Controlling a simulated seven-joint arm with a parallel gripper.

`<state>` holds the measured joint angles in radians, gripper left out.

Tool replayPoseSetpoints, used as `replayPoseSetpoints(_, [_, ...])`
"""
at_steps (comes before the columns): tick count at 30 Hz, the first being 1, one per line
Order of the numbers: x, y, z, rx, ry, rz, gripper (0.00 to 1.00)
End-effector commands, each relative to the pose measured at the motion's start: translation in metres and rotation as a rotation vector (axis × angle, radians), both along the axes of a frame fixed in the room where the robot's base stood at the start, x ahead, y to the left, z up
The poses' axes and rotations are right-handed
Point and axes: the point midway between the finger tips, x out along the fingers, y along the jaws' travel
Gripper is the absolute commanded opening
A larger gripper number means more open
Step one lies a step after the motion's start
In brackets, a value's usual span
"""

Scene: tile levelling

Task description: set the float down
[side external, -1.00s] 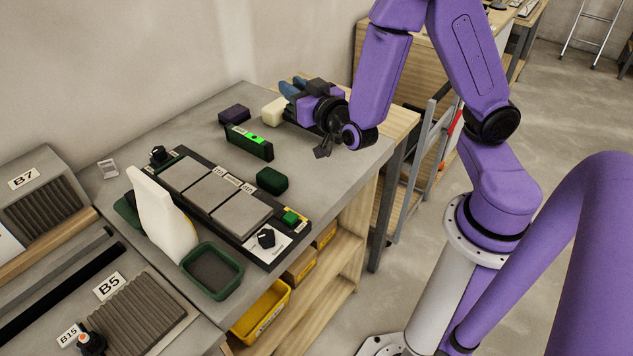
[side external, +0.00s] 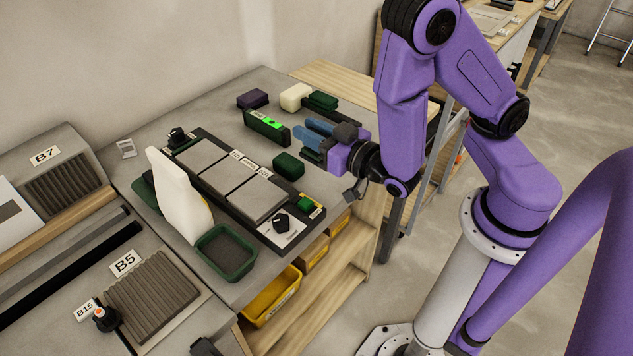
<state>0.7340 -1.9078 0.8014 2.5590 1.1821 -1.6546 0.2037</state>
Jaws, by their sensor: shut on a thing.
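My gripper (side external: 314,134), with blue fingers pointing left, is at the right end of the grey bench, low over or near its top. A dark green piece (side external: 311,156), apparently the float, shows just below and between the fingers. The gripper is shut on it, and the fingers and purple gripper body hide most of it. I cannot tell whether the piece touches the bench. A black panel (side external: 186,157) with three grey tiles (side external: 228,172) lies to the left of the gripper.
A dark green block (side external: 288,166) lies between gripper and tiles. A white upright piece (side external: 178,190) and green tray (side external: 225,252) are front left.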

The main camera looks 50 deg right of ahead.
Motion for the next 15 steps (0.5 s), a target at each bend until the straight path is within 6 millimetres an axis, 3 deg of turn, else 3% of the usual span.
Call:
replayPoseSetpoints(9, [0.000, 0.000, -0.038, -0.006, 0.000, 0.001, 0.00])
replayPoseSetpoints(15, [0.000, 0.000, -0.052, -0.002, -0.001, 0.000, 0.00])
